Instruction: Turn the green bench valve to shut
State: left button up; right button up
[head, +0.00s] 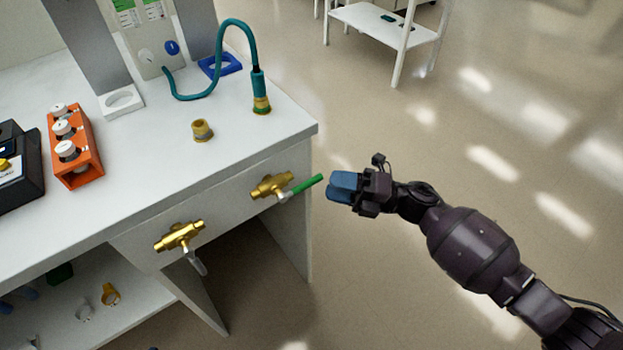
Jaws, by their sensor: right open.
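The green bench valve is a brass body (271,186) on the bench's front panel near the right corner. Its green lever (307,185) sticks out to the right and slightly up from a pale stem. My right gripper (332,187) has blue fingertips and is just right of the lever's tip, with the arm coming in from the lower right. The fingers overlap in this view, so the gap between them hardly shows. The gripper is open with nothing seen in it. Whether a finger touches the lever tip cannot be told. My left gripper is not in view.
A second brass valve (180,236) with a grey lever sits left of the green one. On the bench top (160,160) are a teal hose (250,50), a brass fitting (202,131) and an orange rack (74,150). Open floor lies right; a white shelf (385,25) stands behind.

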aim_at(311, 179)
jog(key=shift+w+a+r, duration=0.1)
jog(key=shift+w+a, duration=0.05)
jog(key=shift+a, duration=0.75)
jog(key=shift+w+a+r, duration=0.1)
jog(key=shift+a+r, duration=0.05)
jog(key=shift+a, duration=0.75)
jog(key=shift+w+a+r, duration=0.1)
jog(key=shift+w+a, duration=0.05)
jog(key=shift+a, duration=0.75)
grip_shut()
